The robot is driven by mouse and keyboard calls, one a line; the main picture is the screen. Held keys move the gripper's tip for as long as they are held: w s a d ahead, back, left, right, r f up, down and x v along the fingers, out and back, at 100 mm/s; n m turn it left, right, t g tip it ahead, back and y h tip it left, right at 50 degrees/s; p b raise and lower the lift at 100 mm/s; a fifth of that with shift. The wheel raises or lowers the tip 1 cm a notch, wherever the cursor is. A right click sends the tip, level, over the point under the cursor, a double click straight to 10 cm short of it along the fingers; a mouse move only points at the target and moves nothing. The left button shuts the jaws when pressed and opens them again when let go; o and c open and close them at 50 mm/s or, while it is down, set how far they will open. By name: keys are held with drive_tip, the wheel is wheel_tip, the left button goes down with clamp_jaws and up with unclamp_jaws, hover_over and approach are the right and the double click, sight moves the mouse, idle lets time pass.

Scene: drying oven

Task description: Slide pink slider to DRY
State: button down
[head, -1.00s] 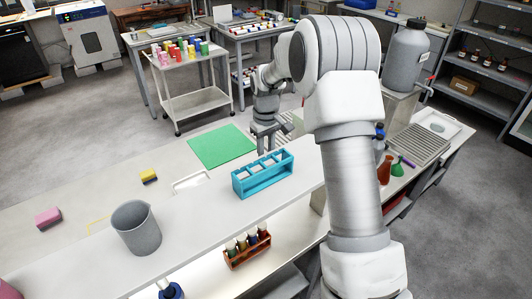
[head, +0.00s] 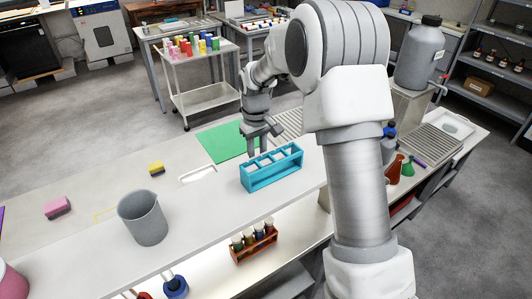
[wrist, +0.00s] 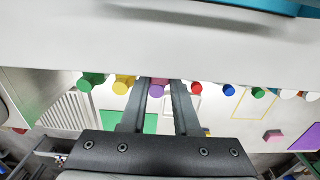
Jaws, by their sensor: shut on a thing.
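A pinkish-purple knob (wrist: 157,87), apparently the pink slider, is on the white edge in the wrist view, in a row with other coloured knobs. My gripper (wrist: 162,86) has one finger on each side of it and is shut on it. In the head view my gripper (head: 258,151) points down just behind the teal rack (head: 272,173), in front of the green mat (head: 222,141). The slider is hidden from the head view. I cannot read any DRY mark.
Green (wrist: 91,82) and yellow (wrist: 123,85) knobs are left of the held knob; red (wrist: 197,88) and blue (wrist: 229,90) ones are right. A grey beaker (head: 143,220) stands on the raised shelf.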

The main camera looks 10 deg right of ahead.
drive_tip(key=shift+a, duration=0.2)
drive_tip(key=c, duration=0.6)
unclamp_jaws()
drive_tip(key=shift+a, duration=0.1)
drive_tip(key=shift+c, duration=0.2)
drive_tip(key=shift+r, duration=0.25)
wheel_tip(320, 180, up, 17)
drive_tip(key=shift+s, duration=0.1)
